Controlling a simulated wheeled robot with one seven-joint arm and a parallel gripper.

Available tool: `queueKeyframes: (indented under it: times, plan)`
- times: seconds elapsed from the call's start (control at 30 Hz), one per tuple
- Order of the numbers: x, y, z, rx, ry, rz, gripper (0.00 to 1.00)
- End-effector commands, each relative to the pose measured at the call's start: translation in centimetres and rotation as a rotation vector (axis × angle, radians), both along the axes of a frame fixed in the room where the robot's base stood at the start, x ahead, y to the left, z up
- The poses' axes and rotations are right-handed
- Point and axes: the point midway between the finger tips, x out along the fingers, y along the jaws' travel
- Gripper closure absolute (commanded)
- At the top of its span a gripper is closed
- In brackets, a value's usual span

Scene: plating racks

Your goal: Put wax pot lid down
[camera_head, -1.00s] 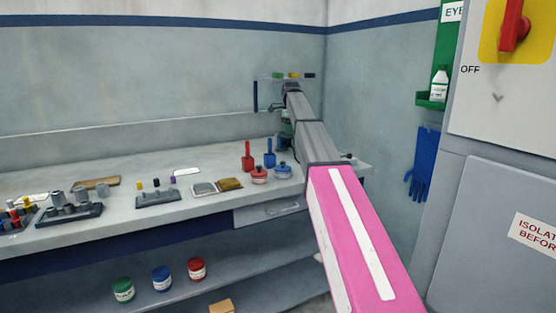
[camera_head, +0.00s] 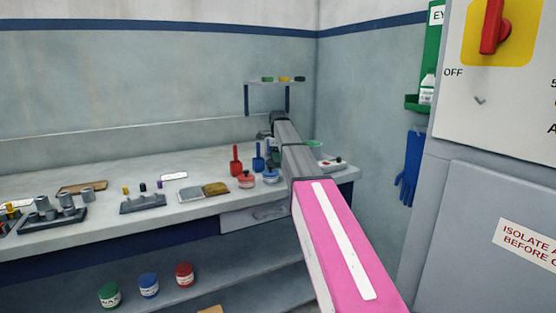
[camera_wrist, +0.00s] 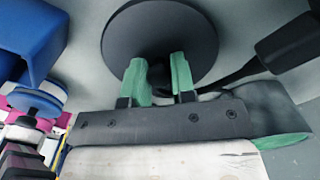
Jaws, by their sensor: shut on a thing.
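The wax pot lid (camera_wrist: 190,25) is a dark grey round disc in the wrist view. My gripper (camera_wrist: 158,70) has green fingertips, shut on the knob at the middle of the lid. A pale grey surface shows behind the lid; I cannot tell whether the lid touches it. A dark grey round vessel with green at its edge (camera_wrist: 270,108), perhaps the wax pot, is partly hidden at the lower right. In the head view my arm hides the gripper and lid, and a green rim (camera_head: 314,143) shows just right of the arm.
A small wall shelf (camera_head: 276,82) is above. A black handle (camera_wrist: 290,42) lies right of the lid.

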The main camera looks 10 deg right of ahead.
Motion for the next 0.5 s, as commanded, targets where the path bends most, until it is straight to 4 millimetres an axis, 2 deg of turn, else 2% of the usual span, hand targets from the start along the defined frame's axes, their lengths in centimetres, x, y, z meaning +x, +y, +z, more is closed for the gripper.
queueKeyframes:
  times: [0.1,0.43,0.47,0.5]
  plan:
    - [-0.01,0.00,-0.86,0.000,-0.001,0.000,1.00]
    - [0.00,0.00,-1.13,0.000,0.000,0.000,1.00]
    - [0.00,0.01,-1.09,0.000,0.000,0.000,0.66]
    - [0.01,0.00,-1.07,0.000,-0.001,0.000,0.53]
